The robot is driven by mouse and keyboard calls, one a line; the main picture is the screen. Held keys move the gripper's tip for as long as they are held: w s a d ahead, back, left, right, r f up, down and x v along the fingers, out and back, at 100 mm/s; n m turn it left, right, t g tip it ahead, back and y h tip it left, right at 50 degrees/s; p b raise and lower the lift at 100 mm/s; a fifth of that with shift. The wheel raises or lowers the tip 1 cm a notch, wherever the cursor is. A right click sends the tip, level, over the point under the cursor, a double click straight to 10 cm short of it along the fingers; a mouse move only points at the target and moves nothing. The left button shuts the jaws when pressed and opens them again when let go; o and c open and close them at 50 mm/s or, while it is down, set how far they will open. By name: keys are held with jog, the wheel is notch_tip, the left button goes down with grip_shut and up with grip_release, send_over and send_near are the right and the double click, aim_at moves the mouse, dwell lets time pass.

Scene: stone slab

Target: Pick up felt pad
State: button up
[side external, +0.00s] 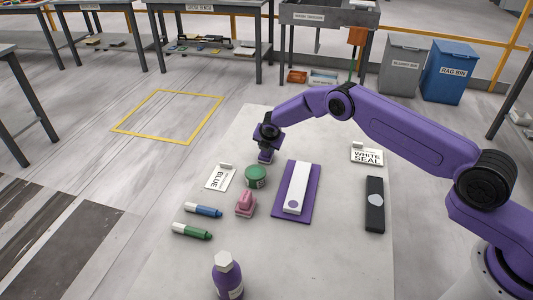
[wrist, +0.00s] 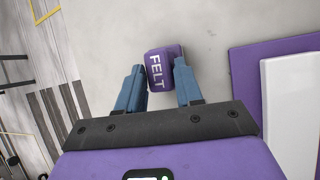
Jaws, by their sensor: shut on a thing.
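The felt pad (wrist: 162,68) is a small purple block with the white word FELT on it. In the wrist view it sits between the two blue fingertips of my gripper (wrist: 160,82), which are shut on it. In the side view my gripper (side external: 266,150) points down over the far left part of the slab, with the purple pad (side external: 265,160) at its tip. I cannot tell whether the pad touches the slab or hangs just above it.
A green tin (side external: 255,176) and a BLUE card (side external: 220,177) stand close by. A pink block (side external: 245,203), blue marker (side external: 203,210), green marker (side external: 192,231) and purple bottle (side external: 228,275) are nearer. A white bar lies on a purple mat (side external: 309,208) to the right.

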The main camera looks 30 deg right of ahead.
jog(key=shift+a+r, duration=0.1)
jog(key=shift+r, duration=0.55)
jog(key=s+r, duration=0.1)
jog(key=r, duration=0.1)
jog(key=s+r, duration=0.2)
jog(key=r, duration=0.1)
jog(key=s+d+r, duration=0.1)
jog(key=r, duration=0.1)
jog(key=shift+s+r, duration=0.3)
jog(key=shift+s, duration=0.1)
jog(key=shift+s+d+r, duration=0.2)
jog(key=shift+s+r, duration=0.45)
jog(key=shift+s, duration=0.85)
jog(key=shift+s+d+r, duration=0.25)
jog(key=shift+s+r, duration=0.45)
jog(key=shift+s, duration=0.85)
jog(key=shift+s+d+r, duration=0.2)
jog(key=shift+s+r, duration=0.45)
jog(key=shift+s, duration=0.85)
jog(key=o, duration=0.4)
jog(key=shift+c, duration=1.3)
